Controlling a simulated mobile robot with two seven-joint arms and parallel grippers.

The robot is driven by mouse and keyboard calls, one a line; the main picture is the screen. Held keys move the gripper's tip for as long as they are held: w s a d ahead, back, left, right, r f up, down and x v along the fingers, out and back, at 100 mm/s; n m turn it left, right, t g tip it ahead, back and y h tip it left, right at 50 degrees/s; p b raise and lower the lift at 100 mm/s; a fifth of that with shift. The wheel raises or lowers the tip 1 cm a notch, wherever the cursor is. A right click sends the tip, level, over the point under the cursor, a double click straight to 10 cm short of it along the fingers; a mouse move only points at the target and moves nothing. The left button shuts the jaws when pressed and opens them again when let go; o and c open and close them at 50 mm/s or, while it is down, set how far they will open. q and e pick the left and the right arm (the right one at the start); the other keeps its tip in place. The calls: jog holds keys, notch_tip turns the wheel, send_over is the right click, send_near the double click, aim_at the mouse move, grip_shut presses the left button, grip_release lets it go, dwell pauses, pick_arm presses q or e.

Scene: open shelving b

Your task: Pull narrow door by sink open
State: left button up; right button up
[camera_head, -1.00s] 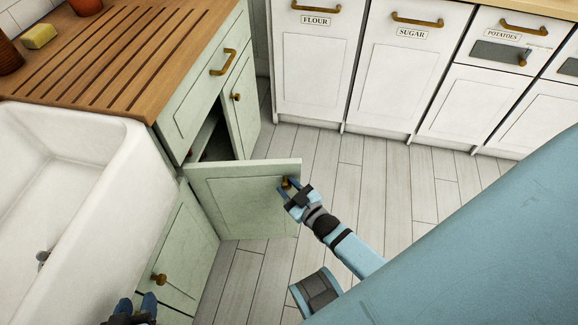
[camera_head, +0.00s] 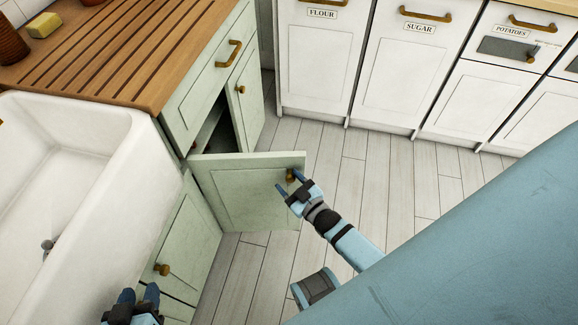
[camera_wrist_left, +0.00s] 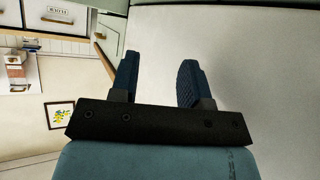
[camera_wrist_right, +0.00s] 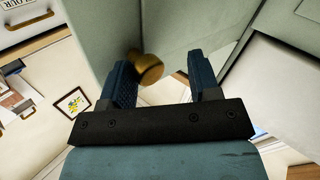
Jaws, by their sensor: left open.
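The narrow pale green door (camera_head: 240,205) beside the sink stands swung open, out from the cabinet over the floor. Its brass knob (camera_head: 291,175) is near the door's free edge. My right gripper (camera_head: 287,179) is open at this knob with its fingers spread. In the right wrist view, the knob (camera_wrist_right: 150,69) sits by the left finger, between the door and the gripper; I cannot tell if they touch. My left gripper (camera_head: 139,290) is open and empty in front of the sink, at the bottom left.
The white sink (camera_head: 125,150) stands at the left, with a closed green door (camera_head: 180,250) below it. Another green door (camera_head: 246,100) stands slightly ajar behind the open door. White drawers (camera_head: 375,70) line the back. Plank floor (camera_head: 385,180) is clear between.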

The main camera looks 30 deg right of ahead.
pick_arm(q)
jog(key=shift+a+p, duration=0.2)
jog(key=shift+p, duration=0.7)
pick_arm(e)
jog(key=s+d, duration=0.2)
jog(key=s, duration=1.1)
jog(key=shift+s, duration=0.15)
pick_arm(q)
jog(key=shift+s, duration=0.1)
pick_arm(e)
jog(key=shift+f, duration=0.1)
